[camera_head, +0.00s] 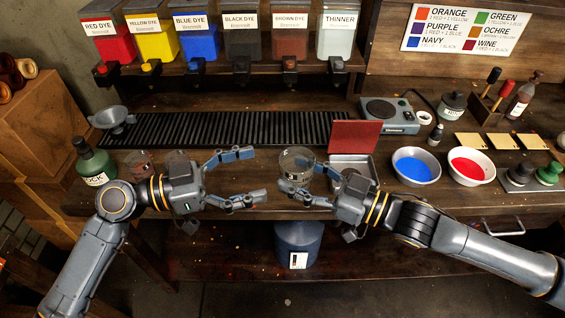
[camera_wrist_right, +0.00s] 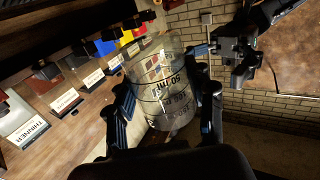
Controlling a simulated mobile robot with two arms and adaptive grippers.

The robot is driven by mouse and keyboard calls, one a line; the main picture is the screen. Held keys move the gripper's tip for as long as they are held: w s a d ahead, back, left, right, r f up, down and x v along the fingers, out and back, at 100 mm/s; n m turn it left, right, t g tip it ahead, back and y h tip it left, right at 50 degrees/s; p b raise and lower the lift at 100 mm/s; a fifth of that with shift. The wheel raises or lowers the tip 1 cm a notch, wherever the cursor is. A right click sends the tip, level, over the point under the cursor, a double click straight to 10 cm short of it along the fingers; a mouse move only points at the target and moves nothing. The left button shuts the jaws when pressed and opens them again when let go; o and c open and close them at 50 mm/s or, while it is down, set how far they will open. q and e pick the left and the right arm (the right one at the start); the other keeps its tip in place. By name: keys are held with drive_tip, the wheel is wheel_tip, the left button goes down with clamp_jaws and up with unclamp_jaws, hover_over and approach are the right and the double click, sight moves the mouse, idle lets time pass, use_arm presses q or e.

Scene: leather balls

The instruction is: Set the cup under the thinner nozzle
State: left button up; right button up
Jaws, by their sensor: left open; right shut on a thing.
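The clear cup (camera_head: 297,160) is held by my right gripper (camera_head: 303,177) above the front of the bench. In the right wrist view the cup (camera_wrist_right: 162,85) sits between the fingers of the right gripper (camera_wrist_right: 165,100), with dark lettering on its side. My left gripper (camera_head: 244,177) is open and empty, just left of the cup and apart from it. The thinner dispenser (camera_head: 339,43) is the rightmost of the row at the back, with its nozzle (camera_head: 336,64) at its base. The thinner dispenser also shows in the right wrist view (camera_wrist_right: 30,130).
A black slatted grate (camera_head: 240,128) runs below the dispensers. A metal tin with a raised red lid (camera_head: 355,136) stands right of the cup. Bowls of blue (camera_head: 416,167) and red (camera_head: 468,166) dye stand further right. A green bottle (camera_head: 93,163) stands at left.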

sight(283, 167)
use_arm(q)
drive_tip(key=x, duration=0.9)
drive_tip(key=shift+f, duration=0.1)
drive_tip(key=shift+c, duration=0.2)
drive_tip(key=c, duration=1.2)
use_arm(e)
drive_tip(key=o, duration=1.3)
